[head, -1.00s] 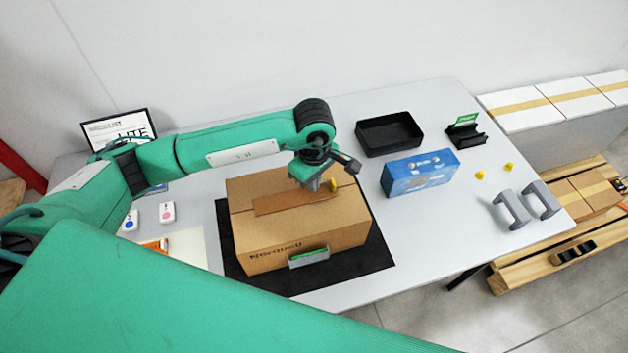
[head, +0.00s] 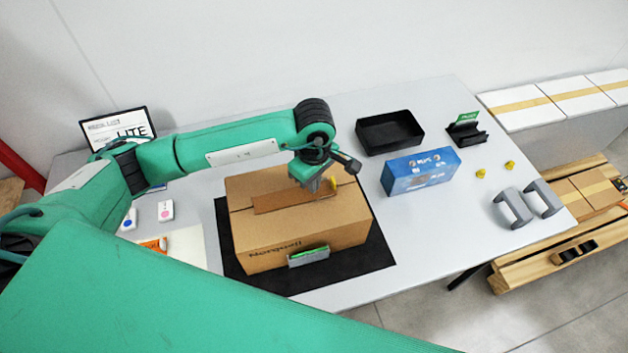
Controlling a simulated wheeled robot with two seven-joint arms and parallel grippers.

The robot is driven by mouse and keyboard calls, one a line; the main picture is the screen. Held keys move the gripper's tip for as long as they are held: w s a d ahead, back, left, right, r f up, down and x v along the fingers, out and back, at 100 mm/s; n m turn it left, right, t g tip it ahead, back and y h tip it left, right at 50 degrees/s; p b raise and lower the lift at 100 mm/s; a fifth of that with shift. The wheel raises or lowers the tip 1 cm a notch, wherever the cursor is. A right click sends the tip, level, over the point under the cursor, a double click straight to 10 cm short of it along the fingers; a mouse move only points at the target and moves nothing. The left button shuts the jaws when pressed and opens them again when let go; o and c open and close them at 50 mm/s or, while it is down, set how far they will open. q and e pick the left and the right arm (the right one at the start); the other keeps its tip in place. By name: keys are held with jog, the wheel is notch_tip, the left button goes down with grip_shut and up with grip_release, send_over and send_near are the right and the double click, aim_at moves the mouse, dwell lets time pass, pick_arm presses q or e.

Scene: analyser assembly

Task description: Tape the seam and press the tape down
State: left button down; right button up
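A closed cardboard box (head: 300,228) sits on a black mat (head: 370,258) in the middle of the table. A brown strip of tape (head: 282,202) lies along the seam on its top. My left gripper (head: 321,184) points down at the right part of the strip, at or just above it. A small yellow thing (head: 331,188) shows beside its fingers. Whether the fingers are open or shut is too small to tell.
A black tray (head: 390,132), a blue box (head: 419,171), a black stand with a green card (head: 466,130), yellow pieces (head: 481,174) and grey handles (head: 514,208) stand to the right. A screen (head: 118,129) and small white items (head: 165,211) are left.

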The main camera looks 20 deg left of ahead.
pick_arm(q)
jog(key=shift+f+b, duration=0.4)
jog(key=shift+f, duration=0.05)
jog(key=shift+r, duration=0.2)
dwell(0.4)
jog(key=shift+r+p, duration=1.15)
jog(key=shift+r, duration=1.75)
